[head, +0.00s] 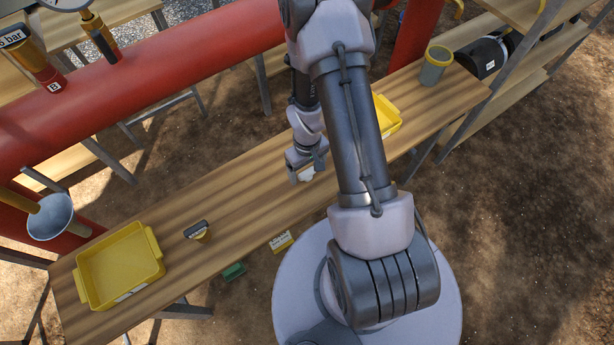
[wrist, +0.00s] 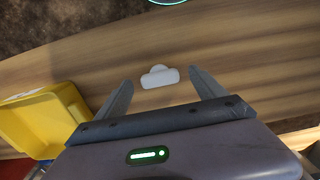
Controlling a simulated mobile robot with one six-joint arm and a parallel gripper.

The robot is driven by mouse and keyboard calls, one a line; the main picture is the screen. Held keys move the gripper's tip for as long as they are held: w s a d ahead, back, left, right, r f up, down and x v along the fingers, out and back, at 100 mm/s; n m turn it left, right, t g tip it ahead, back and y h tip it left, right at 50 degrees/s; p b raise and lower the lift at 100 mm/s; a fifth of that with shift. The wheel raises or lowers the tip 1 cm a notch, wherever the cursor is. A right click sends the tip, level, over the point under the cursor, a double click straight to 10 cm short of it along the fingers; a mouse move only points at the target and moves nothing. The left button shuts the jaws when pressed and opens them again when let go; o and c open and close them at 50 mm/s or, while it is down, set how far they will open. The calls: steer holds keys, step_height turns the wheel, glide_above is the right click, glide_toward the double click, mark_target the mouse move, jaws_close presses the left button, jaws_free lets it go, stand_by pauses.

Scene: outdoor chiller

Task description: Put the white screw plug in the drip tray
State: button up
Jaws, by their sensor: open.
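The white screw plug (wrist: 160,77) lies on the wooden bench in the wrist view, a pale block with a rounded hump. It lies between the spread fingers of my gripper (wrist: 161,83) in that view, with bench showing on both sides of it. In the head view my gripper (head: 302,173) points down over the middle of the bench, and the white plug (head: 307,175) shows at its tip. A shallow, empty yellow tray (head: 118,265) with side handles stands at the bench's left end. Another yellow container (head: 388,116) is partly hidden behind my arm.
A dark-topped small item (head: 197,231) stands right of the left tray. A grey-yellow cup (head: 435,65) stands at the bench's right end. A red pipe (head: 150,95) runs behind the bench. A funnel (head: 50,217) hangs at the left. A yellow container (wrist: 40,122) is left in the wrist view.

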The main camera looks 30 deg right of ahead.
step_height(320, 180, down, 2)
steer(key=shift+w+f, duration=0.1)
steer(key=shift+c, duration=1.1)
steer(key=c, duration=1.5)
steer(key=shift+r, duration=0.25)
